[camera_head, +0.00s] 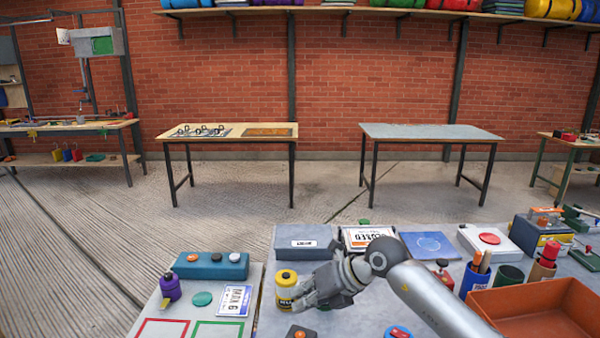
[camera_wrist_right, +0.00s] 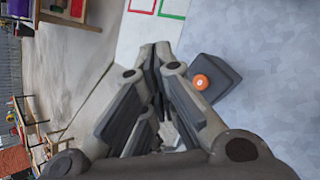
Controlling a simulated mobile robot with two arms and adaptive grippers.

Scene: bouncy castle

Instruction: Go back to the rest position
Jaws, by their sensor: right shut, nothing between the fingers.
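My right gripper (camera_head: 291,302) reaches in from the lower right over the near table (camera_head: 375,300). Its fingers (camera_wrist_right: 154,52) are together in the wrist view, with nothing between them. A dark box with an orange button (camera_wrist_right: 213,80) lies to the right of the fingertips in the wrist view. I do not make out my left gripper in either view.
A blue button box (camera_head: 211,266), a purple bottle (camera_head: 170,288) and red and green outlined squares (camera_head: 218,331) are at left. A grey box (camera_head: 303,242) stands behind the gripper. An orange crate (camera_head: 535,300) is at right. Open floor (camera_head: 230,215) lies beyond the near table.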

